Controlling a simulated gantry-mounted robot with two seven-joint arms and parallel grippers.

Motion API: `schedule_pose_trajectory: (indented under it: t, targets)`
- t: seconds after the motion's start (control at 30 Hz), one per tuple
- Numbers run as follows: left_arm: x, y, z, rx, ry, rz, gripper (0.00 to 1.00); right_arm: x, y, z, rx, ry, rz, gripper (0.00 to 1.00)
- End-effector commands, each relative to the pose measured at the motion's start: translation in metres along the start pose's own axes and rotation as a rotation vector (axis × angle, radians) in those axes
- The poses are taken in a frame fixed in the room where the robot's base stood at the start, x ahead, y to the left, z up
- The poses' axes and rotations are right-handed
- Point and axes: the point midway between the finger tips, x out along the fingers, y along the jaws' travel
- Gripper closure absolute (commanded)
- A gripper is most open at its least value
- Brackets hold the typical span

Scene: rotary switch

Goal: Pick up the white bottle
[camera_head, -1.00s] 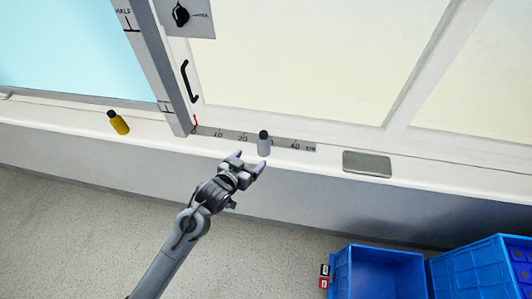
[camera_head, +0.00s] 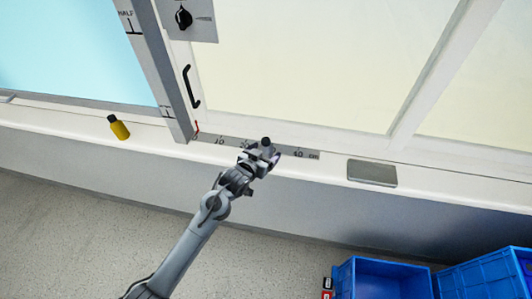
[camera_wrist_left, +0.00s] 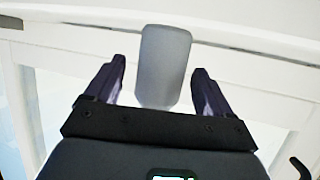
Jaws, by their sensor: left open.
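The white bottle (camera_head: 267,148), greyish with a black cap, stands on the white ledge in front of the ruler strip. My left gripper (camera_head: 261,156) is at the bottle and hides much of its body in the head view. In the left wrist view, the pale bottle (camera_wrist_left: 163,62) lies between the two dark fingers of my open left gripper (camera_wrist_left: 158,78). A gap shows on each side of the bottle there. My right gripper is not in view.
A grey metal plate (camera_head: 371,173) lies to the right. A black handle (camera_head: 191,87) and rotary switch (camera_head: 184,17) are behind. Blue crates (camera_head: 382,279) stand at lower right.

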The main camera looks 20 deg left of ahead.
Motion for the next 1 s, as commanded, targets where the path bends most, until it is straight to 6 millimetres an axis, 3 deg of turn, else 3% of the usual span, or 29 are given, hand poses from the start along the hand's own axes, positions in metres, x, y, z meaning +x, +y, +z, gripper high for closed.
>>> schedule_pose_trajectory:
  t: [0.13, 0.4, 0.77, 1.0]
  targets:
    - [0.0111, 0.0001, -0.0001, 0.000, 0.001, 0.000, 0.17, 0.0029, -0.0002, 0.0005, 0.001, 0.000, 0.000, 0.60]
    - [0.0123, 0.0001, -0.0003, 0.000, 0.001, 0.000, 0.19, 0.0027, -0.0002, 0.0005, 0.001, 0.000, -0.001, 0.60]
    - [0.0121, 0.0000, -0.0001, 0.000, 0.000, 0.000, 0.74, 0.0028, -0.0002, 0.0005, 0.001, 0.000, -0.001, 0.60]
    - [0.0119, 0.0000, -0.0007, 0.000, 0.001, 0.000, 0.76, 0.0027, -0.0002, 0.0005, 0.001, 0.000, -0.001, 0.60]
